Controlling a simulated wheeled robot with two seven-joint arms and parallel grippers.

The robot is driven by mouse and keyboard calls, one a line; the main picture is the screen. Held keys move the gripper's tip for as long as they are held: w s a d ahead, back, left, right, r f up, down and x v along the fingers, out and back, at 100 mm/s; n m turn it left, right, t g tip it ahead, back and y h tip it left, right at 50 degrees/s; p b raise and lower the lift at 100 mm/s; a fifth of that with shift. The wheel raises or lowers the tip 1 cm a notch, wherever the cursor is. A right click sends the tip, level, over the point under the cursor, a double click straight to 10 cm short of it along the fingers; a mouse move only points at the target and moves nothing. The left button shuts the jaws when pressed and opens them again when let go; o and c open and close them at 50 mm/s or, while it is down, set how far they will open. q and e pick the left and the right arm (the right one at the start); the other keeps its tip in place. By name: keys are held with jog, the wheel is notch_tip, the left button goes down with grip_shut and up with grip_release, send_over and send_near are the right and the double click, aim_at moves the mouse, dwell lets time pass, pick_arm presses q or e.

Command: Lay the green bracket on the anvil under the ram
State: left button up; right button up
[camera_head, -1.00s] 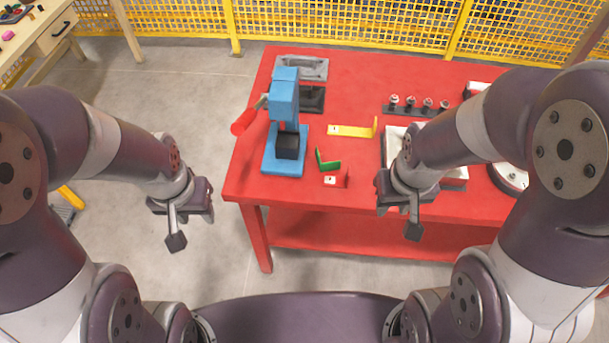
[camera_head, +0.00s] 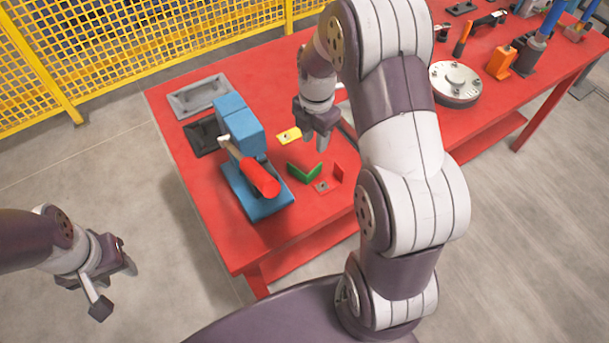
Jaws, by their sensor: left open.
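The green bracket (camera_head: 305,173), an L-shaped piece, lies on the red table to the right of the blue press (camera_head: 238,125). The press has a blue base (camera_head: 268,208) and a red-handled lever (camera_head: 260,178) reaching across its front. The ram and anvil are hidden behind the press head and lever. My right gripper (camera_head: 312,132) is over the table, above and behind the green bracket and apart from it. I cannot tell whether its fingers are open. My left gripper (camera_head: 115,287) is open and empty over the floor, left of the table.
A yellow bracket (camera_head: 289,135) lies behind the green one, partly covered by my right gripper. A red bracket (camera_head: 338,172) stands beside the green one. Grey (camera_head: 198,95) and black (camera_head: 203,136) trays lie behind the press. A round flanged part (camera_head: 455,83) is right of my arm.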

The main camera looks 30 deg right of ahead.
aim_at(315, 169)
jog(key=shift+n, duration=0.4)
notch_tip(315, 169, down, 12)
jog(key=shift+s+d+f+p, duration=0.15)
jog(key=shift+f+p, duration=0.1)
jog(key=shift+p, duration=0.35)
jog(key=shift+r, duration=0.1)
grip_shut()
